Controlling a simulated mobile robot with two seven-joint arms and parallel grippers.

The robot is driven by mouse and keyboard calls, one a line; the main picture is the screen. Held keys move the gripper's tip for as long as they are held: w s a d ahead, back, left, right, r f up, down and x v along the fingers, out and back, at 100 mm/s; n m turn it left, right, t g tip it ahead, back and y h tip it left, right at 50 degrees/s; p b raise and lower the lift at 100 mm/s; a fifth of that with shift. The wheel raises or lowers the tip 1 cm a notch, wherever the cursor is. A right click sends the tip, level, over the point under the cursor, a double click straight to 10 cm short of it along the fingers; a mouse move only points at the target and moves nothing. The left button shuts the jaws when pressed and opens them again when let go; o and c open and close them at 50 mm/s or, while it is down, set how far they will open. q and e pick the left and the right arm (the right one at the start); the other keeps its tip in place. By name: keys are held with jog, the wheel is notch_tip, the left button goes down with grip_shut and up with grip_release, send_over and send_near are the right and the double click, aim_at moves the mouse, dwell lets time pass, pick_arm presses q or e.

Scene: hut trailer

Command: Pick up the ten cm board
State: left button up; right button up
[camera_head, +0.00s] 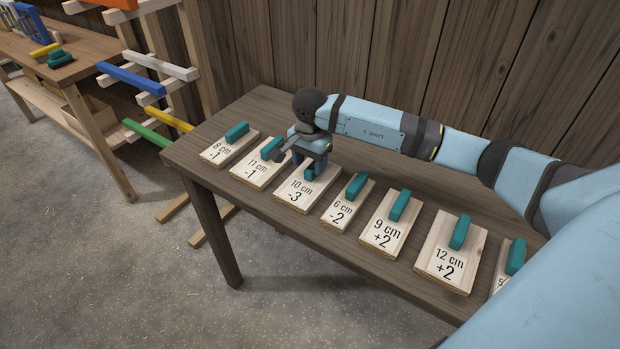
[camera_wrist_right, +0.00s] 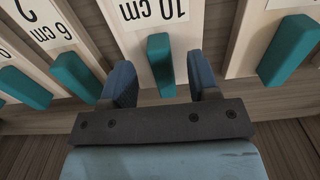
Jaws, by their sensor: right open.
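The ten cm board (camera_head: 300,194) is a pale wooden board marked "10 cm -3" with a teal handle block. It lies on the dark wooden table, between the 11 cm and 6 cm boards. My right gripper (camera_head: 311,168) is above its handle end, with fingers pointing down. In the right wrist view the ten cm board (camera_wrist_right: 150,22) shows upside down, and its teal handle (camera_wrist_right: 160,62) is between the open fingers of my right gripper (camera_wrist_right: 165,88). I cannot tell whether the fingers touch the handle. My left gripper is not in view.
The table (camera_head: 262,108) holds a row of similar boards, including the 8 cm (camera_head: 222,150), 11 cm (camera_head: 255,175), 6 cm (camera_head: 341,212), 9 cm (camera_head: 383,232) and 12 cm (camera_head: 445,262) ones. Neighbours lie close on both sides. A rack with coloured bars (camera_head: 150,135) and a workbench (camera_head: 85,62) stand left.

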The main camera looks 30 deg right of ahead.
aim_at(310, 169)
jog(key=shift+f, duration=1.5)
grip_shut()
jog(key=shift+r, duration=0.1)
